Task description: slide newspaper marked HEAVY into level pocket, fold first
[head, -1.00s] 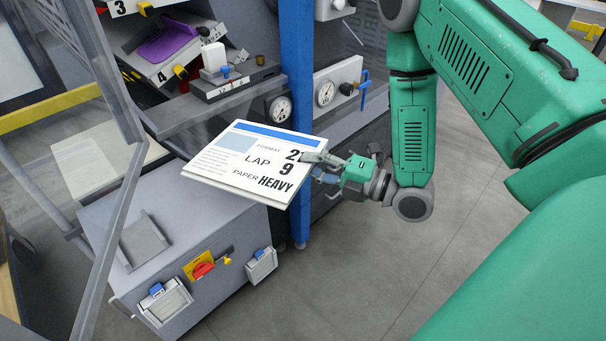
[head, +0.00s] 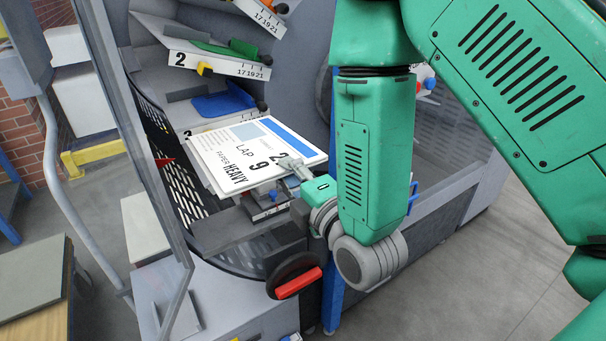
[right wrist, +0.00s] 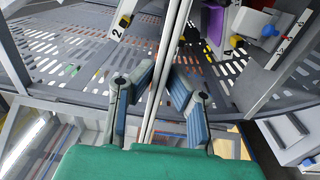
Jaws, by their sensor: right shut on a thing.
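The white newspaper (head: 222,152) has a blue bar and is marked LAP, 9, PAPER HEAVY. My right gripper (head: 290,167) is shut on its near right edge and holds it tilted in front of the rack. In the right wrist view the newspaper (right wrist: 164,55) is edge-on, as thin white layers between the fingers (right wrist: 163,92). Rack shelves lie behind it: one marked 2 (head: 222,61), and a lower one with a blue piece (head: 222,102), partly hidden by the newspaper. I cannot tell which pocket is level. My left gripper is not in view.
A black wheel with a red handle (head: 297,282) is on the machine's front. A grey frame post (head: 140,160) stands left of the rack. A perforated panel (head: 183,190) lies behind.

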